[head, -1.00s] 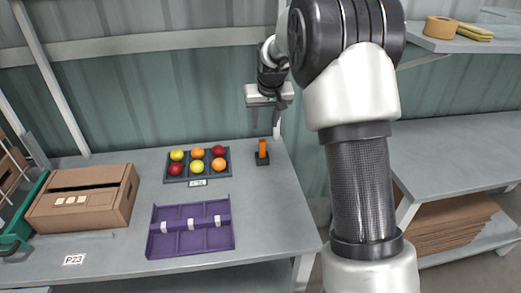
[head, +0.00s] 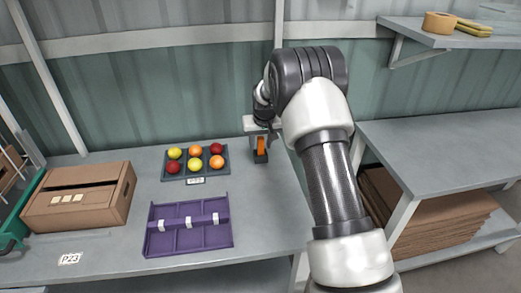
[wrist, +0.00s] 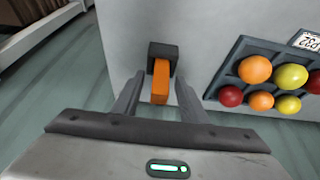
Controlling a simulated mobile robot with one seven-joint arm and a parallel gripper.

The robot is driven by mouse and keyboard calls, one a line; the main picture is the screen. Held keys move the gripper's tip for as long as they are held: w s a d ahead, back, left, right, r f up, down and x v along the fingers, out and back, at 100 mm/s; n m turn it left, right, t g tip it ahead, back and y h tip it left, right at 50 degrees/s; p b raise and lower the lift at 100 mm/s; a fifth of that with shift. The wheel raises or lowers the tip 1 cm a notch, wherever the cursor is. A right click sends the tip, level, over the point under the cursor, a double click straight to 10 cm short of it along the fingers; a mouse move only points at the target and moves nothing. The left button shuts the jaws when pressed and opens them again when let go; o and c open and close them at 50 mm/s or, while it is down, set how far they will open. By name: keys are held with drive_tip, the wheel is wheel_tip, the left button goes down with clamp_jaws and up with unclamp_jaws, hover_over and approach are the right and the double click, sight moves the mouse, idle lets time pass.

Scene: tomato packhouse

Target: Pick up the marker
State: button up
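The marker (wrist: 160,82) is orange and stands in a small dark holder (wrist: 162,51) near the right back end of the table. In the head view the marker (head: 261,146) shows below my gripper (head: 261,148), with the fingers on either side of it. In the wrist view my gripper (wrist: 158,98) is open, its two fingers apart with the marker between them. Gaps show between the marker and the fingers; I cannot tell how deep the marker sits between them.
A dark tray (head: 196,181) of tomatoes lies left of the holder. A purple divided tray (head: 190,239) and a cardboard box (head: 119,206) stand further left on the table (head: 270,215). A side table (head: 450,140) with cardboard below is at right.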

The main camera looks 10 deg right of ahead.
drive_tip(key=shift+w+f, duration=0.1)
drive_tip(key=shift+f, duration=0.1)
clamp_jaws()
wheel_tip(320, 180, up, 10)
drive_tip(key=shift+p, duration=0.55)
wheel_tip(320, 180, up, 5)
drive_tip(key=p, duration=0.3)
idle(0.4)
